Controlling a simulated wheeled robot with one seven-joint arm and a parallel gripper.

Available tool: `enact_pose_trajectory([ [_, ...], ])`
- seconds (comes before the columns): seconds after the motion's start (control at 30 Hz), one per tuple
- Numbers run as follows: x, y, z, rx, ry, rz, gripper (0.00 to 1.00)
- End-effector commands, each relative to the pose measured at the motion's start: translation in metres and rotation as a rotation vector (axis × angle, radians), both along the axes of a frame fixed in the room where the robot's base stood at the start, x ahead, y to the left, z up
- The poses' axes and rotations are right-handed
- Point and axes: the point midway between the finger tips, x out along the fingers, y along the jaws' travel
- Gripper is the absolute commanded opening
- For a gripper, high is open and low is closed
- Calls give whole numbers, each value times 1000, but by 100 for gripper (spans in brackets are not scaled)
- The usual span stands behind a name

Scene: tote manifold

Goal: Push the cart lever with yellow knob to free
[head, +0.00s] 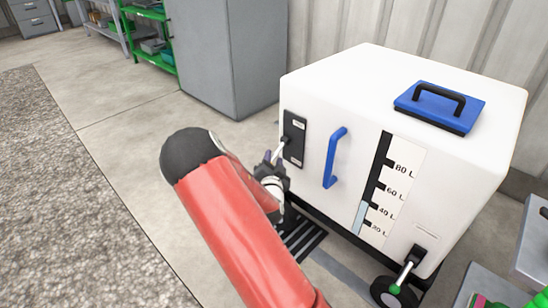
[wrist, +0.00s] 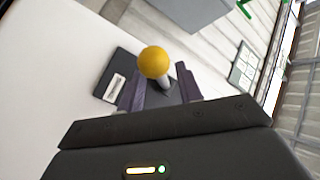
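The lever's yellow knob (wrist: 153,61) shows in the wrist view, on a short pale stem rising from a black plate (wrist: 114,84) with a white label. The black plate (head: 294,138) also shows in the head view, on the left part of the white cart's front (head: 345,110). My gripper (wrist: 160,82) is open, with one dark finger on each side of the stem and the knob between them. I cannot tell whether either finger touches the lever. In the head view my gripper (head: 269,161) is just left of the plate, and the knob cannot be made out there.
A blue handle (head: 334,158) and a litre scale (head: 381,190) are right of the plate. A second lever (head: 405,268) sits low by a black wheel (head: 392,293). A grey cabinet (head: 225,55) stands behind. Bare floor (head: 120,125) lies left.

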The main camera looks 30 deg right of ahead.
Motion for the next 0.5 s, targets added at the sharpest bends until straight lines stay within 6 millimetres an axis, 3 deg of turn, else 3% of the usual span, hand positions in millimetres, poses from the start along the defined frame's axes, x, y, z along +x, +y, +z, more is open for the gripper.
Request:
enact_pose_trajectory([
  [0.2, 15, -9, 0, 1, 0, 0, 35],
  [0.47, 17, -9, 0, 1, 1, 0, 35],
  [0.5, 16, -9, 0, 1, 1, 0, 30],
])
